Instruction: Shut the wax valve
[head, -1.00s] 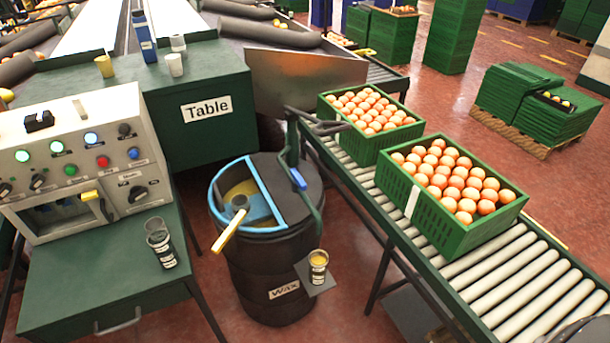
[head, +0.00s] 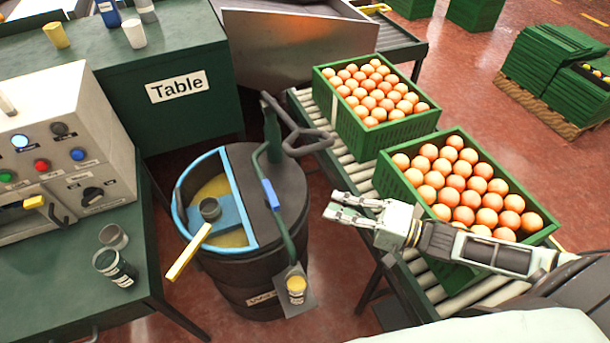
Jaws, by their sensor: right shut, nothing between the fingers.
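The black wax drum (head: 285,220) stands in the middle of the head view, its top partly open on yellow wax (head: 215,187) inside a blue rim. A dark green pipe rises from its lid and bends down the front side to a small jar. The blue valve lever (head: 270,194) sits on this pipe and lies roughly along it. My right gripper (head: 330,205) is shut and empty, to the right of the drum and apart from the lever. Its fingers point left toward the drum. My left gripper is out of view.
A black pump handle (head: 308,142) sticks out above the lid. A jar with yellow content (head: 296,287) stands on a small plate at the drum's front. A yellow-handled ladle (head: 188,252) leans on the drum.

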